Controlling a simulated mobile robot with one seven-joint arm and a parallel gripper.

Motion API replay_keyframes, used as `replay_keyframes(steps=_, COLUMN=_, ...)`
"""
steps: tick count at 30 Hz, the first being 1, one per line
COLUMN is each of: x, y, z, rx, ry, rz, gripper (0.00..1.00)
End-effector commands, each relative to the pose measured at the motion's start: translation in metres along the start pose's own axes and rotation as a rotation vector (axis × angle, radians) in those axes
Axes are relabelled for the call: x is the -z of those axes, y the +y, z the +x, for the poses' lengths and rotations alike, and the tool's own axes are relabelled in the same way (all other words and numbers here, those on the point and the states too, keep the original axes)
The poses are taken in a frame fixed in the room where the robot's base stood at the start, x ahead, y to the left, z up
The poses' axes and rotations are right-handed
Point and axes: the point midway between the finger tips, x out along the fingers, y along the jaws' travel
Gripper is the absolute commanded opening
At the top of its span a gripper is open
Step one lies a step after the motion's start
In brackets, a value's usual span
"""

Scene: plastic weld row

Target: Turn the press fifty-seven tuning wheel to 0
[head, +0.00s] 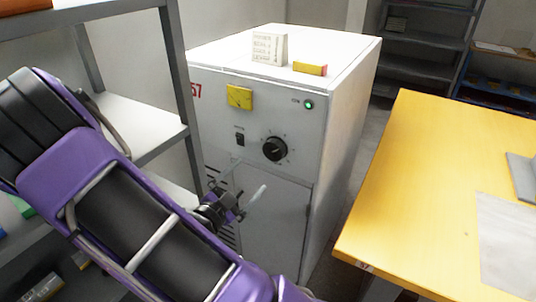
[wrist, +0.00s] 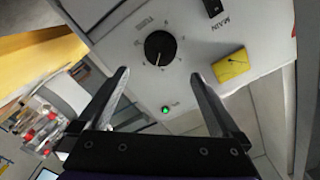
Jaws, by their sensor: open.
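The tuning wheel is a round black knob (head: 275,149) on the upper front of a white cabinet (head: 345,120) marked with a red 57. It also shows in the wrist view (wrist: 160,48), ringed by dial marks too small to read surely. A light pointer line shows on the knob, but I cannot tell its exact setting. My gripper (wrist: 160,76) is open and empty, its two fingers apart, with the knob seen beyond and between their tips. In the head view my gripper is low in front of the cabinet, below the knob; the knob is not touched.
A yellow meter (head: 239,97), a black main switch (head: 239,139) and a lit green lamp (head: 308,105) share the panel. A white block (head: 269,48) and a yellow-red object (head: 310,69) lie on top. A grey shelf (head: 140,125) stands left, a yellow table (head: 420,190) right.

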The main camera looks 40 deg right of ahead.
Motion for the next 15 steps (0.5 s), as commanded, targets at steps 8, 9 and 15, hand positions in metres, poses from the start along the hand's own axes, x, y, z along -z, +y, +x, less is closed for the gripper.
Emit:
replay_keyframes(steps=8, x=0.000, y=0.001, z=0.063, rx=-0.003, ry=0.003, rz=0.002, gripper=1.00)
replay_keyframes(steps=9, x=0.000, y=0.001, z=0.071, rx=-0.003, ry=0.002, rz=0.001, gripper=1.00)
replay_keyframes(steps=15, x=0.000, y=0.000, z=0.104, rx=-0.001, ry=0.001, rz=0.001, gripper=1.00)
